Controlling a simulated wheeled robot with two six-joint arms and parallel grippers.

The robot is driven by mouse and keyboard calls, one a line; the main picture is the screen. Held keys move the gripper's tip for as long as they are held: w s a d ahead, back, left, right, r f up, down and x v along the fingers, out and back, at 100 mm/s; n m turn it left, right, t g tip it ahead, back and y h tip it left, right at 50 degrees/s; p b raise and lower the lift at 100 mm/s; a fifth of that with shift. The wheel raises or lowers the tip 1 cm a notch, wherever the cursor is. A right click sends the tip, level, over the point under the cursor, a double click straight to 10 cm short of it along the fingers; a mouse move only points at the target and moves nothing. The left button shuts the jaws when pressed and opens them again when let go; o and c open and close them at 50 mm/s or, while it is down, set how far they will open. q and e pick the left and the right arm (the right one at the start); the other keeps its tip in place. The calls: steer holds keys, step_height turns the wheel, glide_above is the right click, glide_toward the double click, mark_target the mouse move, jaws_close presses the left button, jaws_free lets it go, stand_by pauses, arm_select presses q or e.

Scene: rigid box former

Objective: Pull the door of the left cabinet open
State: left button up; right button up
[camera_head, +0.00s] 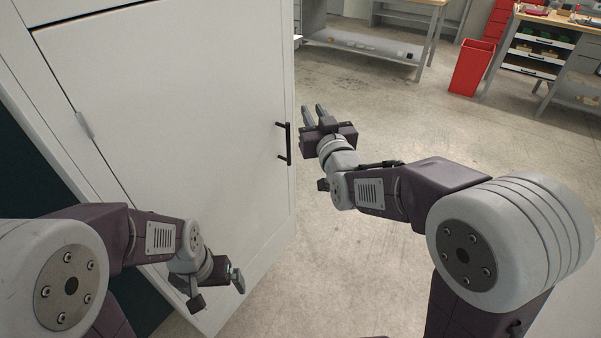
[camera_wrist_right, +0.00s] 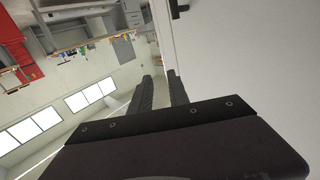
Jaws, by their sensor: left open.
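The white cabinet door (camera_head: 180,110) fills the left half of the head view, with a hinge (camera_head: 84,125) on its left side. Its black vertical bar handle (camera_head: 285,143) is near the right edge. I cannot tell whether the door is fully shut. My right gripper (camera_head: 314,110) is just right of the handle, apart from it, with its fingers parted and nothing between them. Its fingers also show in the right wrist view (camera_wrist_right: 161,82), beside a pale panel. My left gripper (camera_head: 218,291) is open and empty in front of the door's lower part.
A red bin (camera_head: 472,67) stands at the back right beside a workbench with drawers (camera_head: 540,52). A grey bench with a low shelf (camera_head: 365,45) stands at the back. The concrete floor (camera_head: 400,115) right of the cabinet is clear.

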steer(key=y+b, duration=0.1)
steer(key=b, duration=0.6)
glide_toward(289, 138)
steer(key=x, duration=0.2)
arm_select(q)
step_height(289, 138, down, 12)
steer(key=shift+r, duration=0.2)
arm_select(e)
steer(key=shift+s+d+r+n, duration=0.1)
steer(key=shift+n, duration=0.4)
arm_select(q)
steer(key=shift+w+d+f+b, duration=0.1)
steer(key=shift+f+b, duration=0.8)
steer(key=shift+b, duration=0.25)
arm_select(e)
steer(key=x, duration=0.9)
steer(key=shift+s, duration=0.1)
jaws_close()
